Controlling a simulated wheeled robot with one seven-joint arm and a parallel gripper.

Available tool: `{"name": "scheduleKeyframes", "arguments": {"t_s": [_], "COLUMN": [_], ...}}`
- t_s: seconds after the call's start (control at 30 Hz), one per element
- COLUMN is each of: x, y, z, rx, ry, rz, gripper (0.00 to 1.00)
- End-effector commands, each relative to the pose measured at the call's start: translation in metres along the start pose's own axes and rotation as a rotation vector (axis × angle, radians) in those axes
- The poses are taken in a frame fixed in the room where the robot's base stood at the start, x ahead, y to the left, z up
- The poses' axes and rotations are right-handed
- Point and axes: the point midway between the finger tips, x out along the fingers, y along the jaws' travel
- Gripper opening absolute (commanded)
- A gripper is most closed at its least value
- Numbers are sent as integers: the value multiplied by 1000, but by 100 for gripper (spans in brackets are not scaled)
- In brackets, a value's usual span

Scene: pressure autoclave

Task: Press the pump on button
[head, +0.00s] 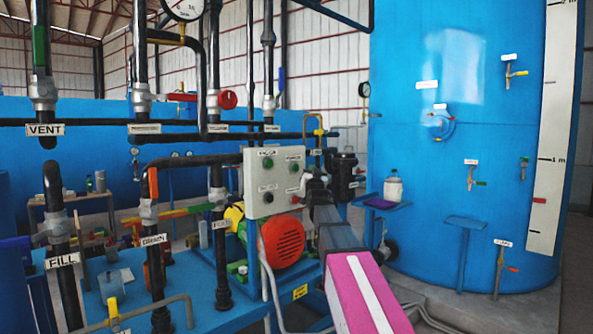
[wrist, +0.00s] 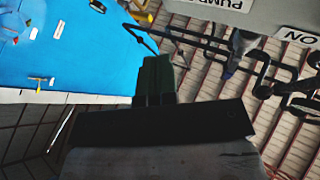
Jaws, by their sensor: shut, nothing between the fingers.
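The grey control box (head: 257,208) stands on a post in the middle of the head view. Its front has two green buttons on top, left (head: 268,162) and right (head: 294,168), with a black button (head: 267,197) and a red one (head: 293,196) below. The labels are too small there to tell which is pump on. My gripper (head: 306,181) is shut and empty at the box's right side; contact cannot be told. In the wrist view the shut dark fingers (wrist: 155,62) point up, left of the box (wrist: 258,10), where a partly cut "PUMP" label shows.
A large blue tank (head: 420,220) stands on the right with small taps and a shelf. Black pipes (head: 217,240) rise left of the box. A red round motor cover (head: 283,240) sits below it.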

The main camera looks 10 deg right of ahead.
Motion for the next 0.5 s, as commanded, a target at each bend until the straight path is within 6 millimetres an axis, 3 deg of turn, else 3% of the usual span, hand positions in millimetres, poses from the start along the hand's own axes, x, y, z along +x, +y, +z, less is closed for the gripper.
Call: {"name": "scheduleKeyframes", "arguments": {"t_s": [0.2, 0.5], "x": [22, 36], "y": [-15, -25], "z": [15, 26], "rx": [1, 1], "ry": [0, 0], "rz": [-1, 0], "gripper": [0, 0]}}
